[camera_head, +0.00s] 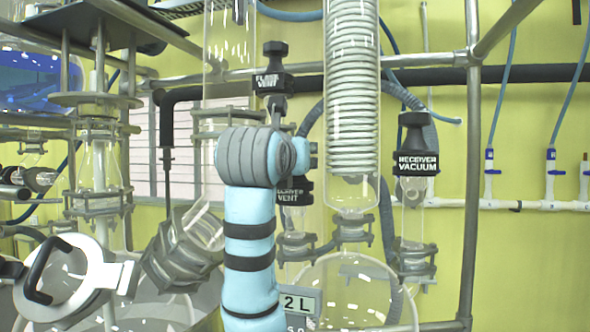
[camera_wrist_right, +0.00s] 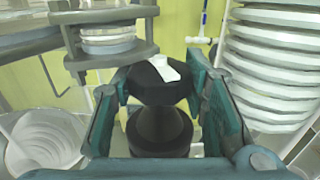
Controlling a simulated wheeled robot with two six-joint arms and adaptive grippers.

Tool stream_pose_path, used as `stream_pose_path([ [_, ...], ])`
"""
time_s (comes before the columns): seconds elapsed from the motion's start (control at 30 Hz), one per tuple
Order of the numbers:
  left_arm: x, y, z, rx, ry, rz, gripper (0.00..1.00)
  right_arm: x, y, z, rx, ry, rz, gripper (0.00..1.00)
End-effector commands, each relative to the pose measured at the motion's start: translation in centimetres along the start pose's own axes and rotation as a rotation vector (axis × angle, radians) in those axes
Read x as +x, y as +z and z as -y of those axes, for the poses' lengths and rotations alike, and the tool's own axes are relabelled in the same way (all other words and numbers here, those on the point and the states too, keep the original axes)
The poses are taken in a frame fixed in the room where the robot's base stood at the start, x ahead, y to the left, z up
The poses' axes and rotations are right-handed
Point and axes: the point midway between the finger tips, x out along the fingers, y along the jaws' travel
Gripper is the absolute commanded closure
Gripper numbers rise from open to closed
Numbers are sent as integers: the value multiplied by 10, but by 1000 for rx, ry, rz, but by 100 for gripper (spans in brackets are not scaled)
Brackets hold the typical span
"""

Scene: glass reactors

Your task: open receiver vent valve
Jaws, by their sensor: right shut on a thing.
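The receiver vent valve has a black knob with a white "RECEIVER VENT" label (camera_head: 293,191). In the head view it sits just right of my right wrist, which partly covers it. In the right wrist view a black waisted knob (camera_wrist_right: 160,125) stands between the two teal fingers of my right gripper (camera_wrist_right: 156,92). In the head view my light blue arm hides the right gripper. My left gripper is not in view.
The flask vent valve (camera_head: 271,82) is above and the receiver vacuum valve (camera_head: 415,160) to the right. A coiled glass condenser (camera_head: 352,95) stands close by. A metal frame post (camera_head: 471,150) and a round glass vessel (camera_head: 350,290) are also near.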

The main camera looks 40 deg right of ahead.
Motion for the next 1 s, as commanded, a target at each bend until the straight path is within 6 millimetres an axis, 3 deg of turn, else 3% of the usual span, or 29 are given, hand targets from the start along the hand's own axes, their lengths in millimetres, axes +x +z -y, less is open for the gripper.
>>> stream_pose_path([
  [0.5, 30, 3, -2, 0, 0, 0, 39, 0, -2, 1, 1, 346, -1, 88],
  [1.0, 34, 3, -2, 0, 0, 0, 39, 0, 0, -1, 2, 409, -4, 88],
])
